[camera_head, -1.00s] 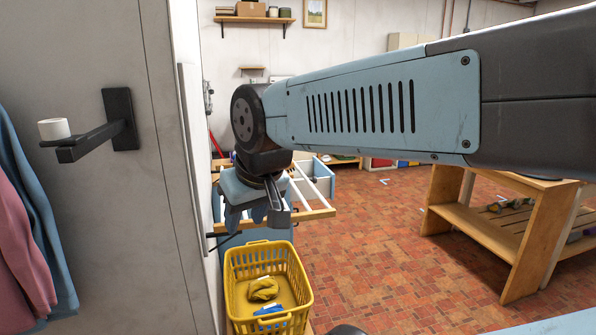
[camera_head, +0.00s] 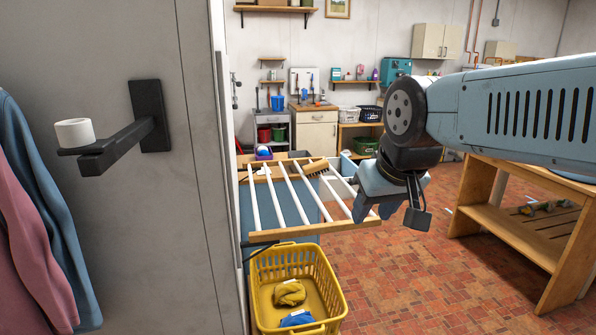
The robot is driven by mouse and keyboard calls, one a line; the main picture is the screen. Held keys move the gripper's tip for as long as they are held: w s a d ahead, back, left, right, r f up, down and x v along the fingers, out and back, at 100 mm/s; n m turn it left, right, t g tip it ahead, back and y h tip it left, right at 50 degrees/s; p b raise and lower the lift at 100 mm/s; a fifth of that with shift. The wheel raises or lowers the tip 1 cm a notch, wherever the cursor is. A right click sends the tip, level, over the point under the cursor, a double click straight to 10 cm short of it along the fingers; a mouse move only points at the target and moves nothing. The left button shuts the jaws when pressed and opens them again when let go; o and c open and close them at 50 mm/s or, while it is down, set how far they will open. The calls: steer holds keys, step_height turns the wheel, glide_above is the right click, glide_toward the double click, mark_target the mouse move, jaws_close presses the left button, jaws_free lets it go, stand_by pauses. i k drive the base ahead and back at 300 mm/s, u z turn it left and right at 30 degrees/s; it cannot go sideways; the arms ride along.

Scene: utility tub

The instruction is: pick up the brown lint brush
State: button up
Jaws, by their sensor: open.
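A small brown brush (camera_head: 316,167), which looks like the lint brush, lies at the far side of a wooden drying rack (camera_head: 318,232) with white bars. It is small in the picture, so its details are hard to tell. My gripper (camera_head: 391,212) hangs pointing down at the rack's right end, in front of and to the right of the brush. Its fingers are apart and I see nothing between them.
A wall bracket (camera_head: 150,130) and hanging clothes are at left. A wooden bench (camera_head: 490,215) stands at right. The brick floor between is open.

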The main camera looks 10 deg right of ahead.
mark_target(310, 169)
steer(key=u, duration=0.05)
steer(key=k, duration=0.4)
steer(key=z, duration=0.45)
steer(key=i, duration=1.4)
steer(key=u, duration=0.4)
